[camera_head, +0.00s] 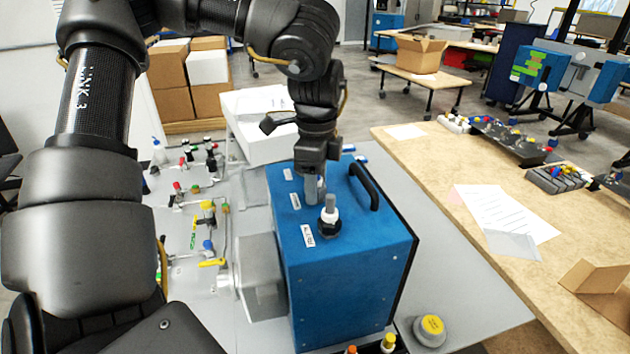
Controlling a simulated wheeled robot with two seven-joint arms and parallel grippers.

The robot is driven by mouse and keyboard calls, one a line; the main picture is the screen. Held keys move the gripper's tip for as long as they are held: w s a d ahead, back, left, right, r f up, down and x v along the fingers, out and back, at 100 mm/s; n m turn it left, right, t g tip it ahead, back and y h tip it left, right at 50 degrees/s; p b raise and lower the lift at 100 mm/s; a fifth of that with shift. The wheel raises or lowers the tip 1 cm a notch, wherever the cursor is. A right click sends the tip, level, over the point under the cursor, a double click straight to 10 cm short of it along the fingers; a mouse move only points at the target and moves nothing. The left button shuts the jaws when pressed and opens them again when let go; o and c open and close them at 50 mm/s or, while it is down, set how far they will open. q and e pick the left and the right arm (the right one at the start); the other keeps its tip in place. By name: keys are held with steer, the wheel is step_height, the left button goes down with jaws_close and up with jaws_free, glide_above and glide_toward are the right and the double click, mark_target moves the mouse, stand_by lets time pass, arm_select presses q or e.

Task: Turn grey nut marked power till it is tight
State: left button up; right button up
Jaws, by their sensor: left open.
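The blue analyser box (340,285) stands upright on the grey table. Small white labels run along its top; their print is too small to read surely, so I cannot tell which one says power. My left gripper (313,185) points straight down over the box top, at a grey cylindrical fitting (312,192) beside the middle label (295,201). Its fingers are open around or just above this fitting; contact is unclear and the nut is largely hidden. In front stands another fitting (329,220) with a dark nut, a white ring and a grey stem, beside the front label (308,236). My right gripper is out of view.
A black handle (364,186) rises on the box top, right of the gripper. A grey flanged housing (258,277) is on the box's left side. Valves and tubing (208,215) lie left. A yellow-topped button (432,327) sits front right. A wooden table (440,165) stands right.

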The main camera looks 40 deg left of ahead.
arm_select(q)
steer(key=shift+c, duration=1.4)
steer(key=c, duration=0.6)
steer(key=m, duration=1.3)
steer(key=shift+r+m, duration=0.1)
steer(key=shift+m, duration=0.2)
steer(key=m, duration=0.3)
steer(key=shift+m, duration=0.3)
steer(key=m+p, duration=0.1)
steer(key=m, duration=0.5)
steer(key=shift+m, duration=0.4)
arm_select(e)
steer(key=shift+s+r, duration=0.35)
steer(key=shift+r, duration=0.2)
